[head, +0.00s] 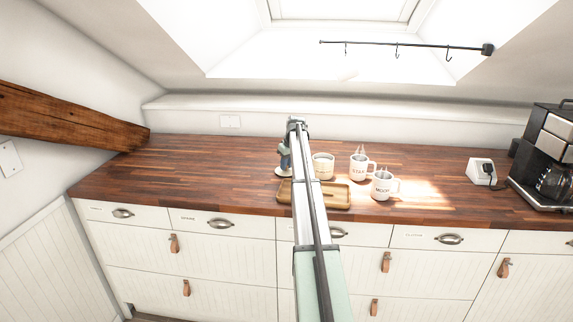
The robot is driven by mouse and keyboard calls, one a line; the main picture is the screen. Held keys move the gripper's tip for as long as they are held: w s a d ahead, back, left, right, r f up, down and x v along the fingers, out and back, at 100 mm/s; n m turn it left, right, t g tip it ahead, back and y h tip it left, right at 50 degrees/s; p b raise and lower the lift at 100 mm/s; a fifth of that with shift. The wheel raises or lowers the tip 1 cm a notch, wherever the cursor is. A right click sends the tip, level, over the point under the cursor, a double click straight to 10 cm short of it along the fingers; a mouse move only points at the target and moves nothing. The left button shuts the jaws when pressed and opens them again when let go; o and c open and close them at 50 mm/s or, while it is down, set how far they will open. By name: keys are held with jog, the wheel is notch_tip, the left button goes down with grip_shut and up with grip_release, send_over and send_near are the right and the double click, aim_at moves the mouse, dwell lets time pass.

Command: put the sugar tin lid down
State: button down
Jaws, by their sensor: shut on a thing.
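The sugar tin lid (283,172) looks like a small pale disc, held at the left of my arm near the back of the tray. My gripper (285,163) points down from the arm's end and is shut on the lid. The fingers are small and partly hidden, and I cannot tell whether the lid touches the worktop. A cream tin (323,168), which looks like the sugar tin, stands upright just right of my arm, behind the tray.
A wooden tray (337,201) lies partly under my arm. Two steaming white mugs, one marked STAR (358,172) and one MOON (380,190), stand to the right. A coffee machine (552,160) and a small white device (481,171) are far right. The worktop's left (190,175) is clear.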

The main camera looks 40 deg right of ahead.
jog(key=c, duration=1)
grip_release()
jog(key=shift+r, duration=0.1)
jog(key=v, duration=1.2)
